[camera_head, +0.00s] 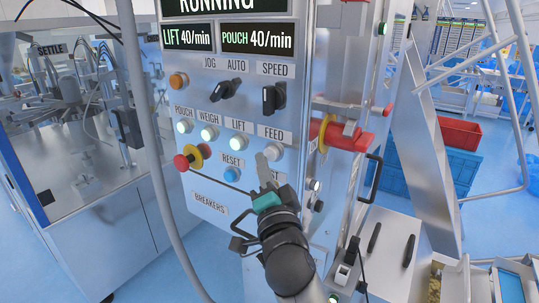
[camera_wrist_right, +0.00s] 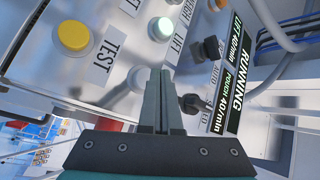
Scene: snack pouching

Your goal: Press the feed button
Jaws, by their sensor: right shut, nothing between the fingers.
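The feed button (camera_head: 273,151) is a pale, unlit round button under the FEED label on the grey control panel. My right gripper (camera_head: 262,160) comes up from below, and its fingertips are just left of and below the button. In the right wrist view, the shut, empty fingers (camera_wrist_right: 160,74) point at the panel. The feed button (camera_wrist_right: 137,79) is just left of their tips and partly covered by them. I cannot tell whether they touch. My left gripper is not in view.
The lit lift button (camera_head: 238,142) is left of the feed button. A red knob on a yellow ring (camera_head: 190,157) and the blue reset button (camera_head: 232,174) are lower left. The speed knob (camera_head: 272,98) is above. A yellow test button (camera_wrist_right: 73,36) shows in the right wrist view.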

